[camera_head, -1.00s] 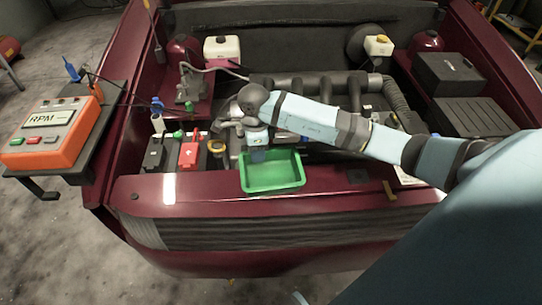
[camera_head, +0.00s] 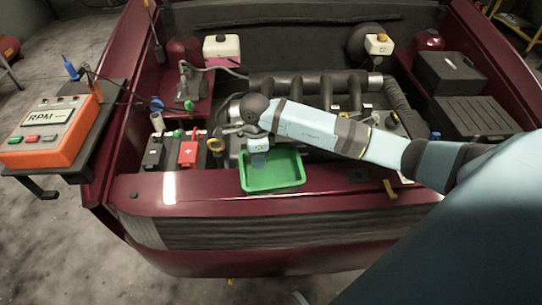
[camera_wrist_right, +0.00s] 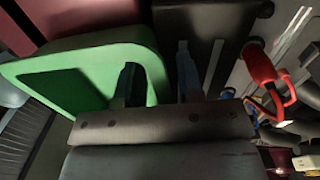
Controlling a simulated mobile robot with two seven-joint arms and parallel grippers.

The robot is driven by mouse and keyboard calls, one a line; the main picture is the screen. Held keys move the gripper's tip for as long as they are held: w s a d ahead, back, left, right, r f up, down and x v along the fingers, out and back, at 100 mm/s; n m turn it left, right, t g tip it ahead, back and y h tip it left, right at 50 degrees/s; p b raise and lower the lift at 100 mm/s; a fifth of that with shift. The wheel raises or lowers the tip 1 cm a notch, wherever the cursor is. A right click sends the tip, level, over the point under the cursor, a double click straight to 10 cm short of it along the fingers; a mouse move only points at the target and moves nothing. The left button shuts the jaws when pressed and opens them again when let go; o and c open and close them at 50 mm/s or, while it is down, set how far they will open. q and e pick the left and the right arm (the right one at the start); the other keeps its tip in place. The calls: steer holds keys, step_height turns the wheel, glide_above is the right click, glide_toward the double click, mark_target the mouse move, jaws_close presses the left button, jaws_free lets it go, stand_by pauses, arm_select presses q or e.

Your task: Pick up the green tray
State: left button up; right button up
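The green tray (camera_head: 285,183) lies at the front of the engine bay, by the dark red front edge. In the head view my right gripper (camera_head: 258,163) points down at the tray's back left rim. The wrist view shows the green tray (camera_wrist_right: 65,85) close up at the left. There my right gripper (camera_wrist_right: 158,75) has its fingers apart. One finger is over the tray's inside and the other is beyond its wall, so the rim lies between them. I cannot tell whether either finger touches it. My left gripper is not in view.
An orange RPM meter (camera_head: 48,133) sits on a side shelf at the left. The red front panel (camera_head: 330,195) is mostly bare.

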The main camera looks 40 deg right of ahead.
jaws_close()
steer(key=shift+r, duration=0.1)
